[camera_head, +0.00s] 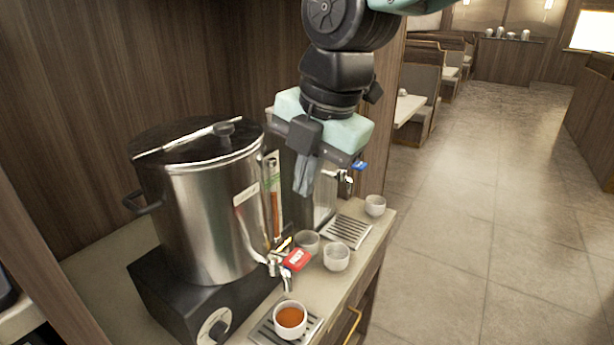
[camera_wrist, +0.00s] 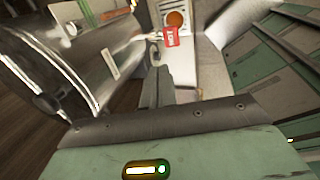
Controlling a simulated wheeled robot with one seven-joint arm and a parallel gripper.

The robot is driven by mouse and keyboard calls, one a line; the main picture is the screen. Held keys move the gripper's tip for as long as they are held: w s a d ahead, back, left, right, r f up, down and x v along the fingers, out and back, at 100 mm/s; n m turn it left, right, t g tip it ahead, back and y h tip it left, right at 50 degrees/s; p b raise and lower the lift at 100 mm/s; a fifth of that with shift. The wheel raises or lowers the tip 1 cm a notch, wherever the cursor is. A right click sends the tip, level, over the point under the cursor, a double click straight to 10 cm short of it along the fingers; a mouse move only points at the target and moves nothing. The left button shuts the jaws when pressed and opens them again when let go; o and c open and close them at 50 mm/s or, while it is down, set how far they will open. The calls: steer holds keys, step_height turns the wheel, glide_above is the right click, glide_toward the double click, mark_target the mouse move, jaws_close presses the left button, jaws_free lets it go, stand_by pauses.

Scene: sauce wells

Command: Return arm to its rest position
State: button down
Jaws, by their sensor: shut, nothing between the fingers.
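My gripper (camera_head: 303,188) is shut and empty. It points down above the counter, to the right of the large steel urn (camera_head: 205,210) and in front of a second dispenser. In the wrist view my gripper (camera_wrist: 157,75) shows its fingers together near the urn's side, with the red HOT tap handle (camera_wrist: 171,37) beyond them. A cup of orange-brown liquid (camera_head: 290,319) stands on the near drip tray, below the urn's tap (camera_head: 285,265); it also shows in the wrist view (camera_wrist: 175,19).
Empty white cups (camera_head: 337,257), (camera_head: 307,242) and (camera_head: 375,205) stand on the counter. The second dispenser has a blue-handled tap (camera_head: 358,165) above a far drip tray (camera_head: 346,231). A wooden wall (camera_head: 90,75) rises behind the urn. The tiled floor (camera_head: 480,200) at right is open.

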steer(key=shift+r, duration=0.25)
steer(key=s+d+f+m+g+h+b, duration=0.1)
steer(key=s+d+f+m, duration=0.4)
steer(key=s+f+m, duration=0.3)
steer(key=s+d+f+m+b, duration=0.2)
steer(key=s+d+f+m, duration=0.3)
steer(key=s+f+m, duration=0.3)
steer(key=s+m, duration=0.1)
steer(key=m, duration=0.3)
steer(key=shift+d+m+g+h, duration=0.4)
steer(key=shift+r, duration=0.1)
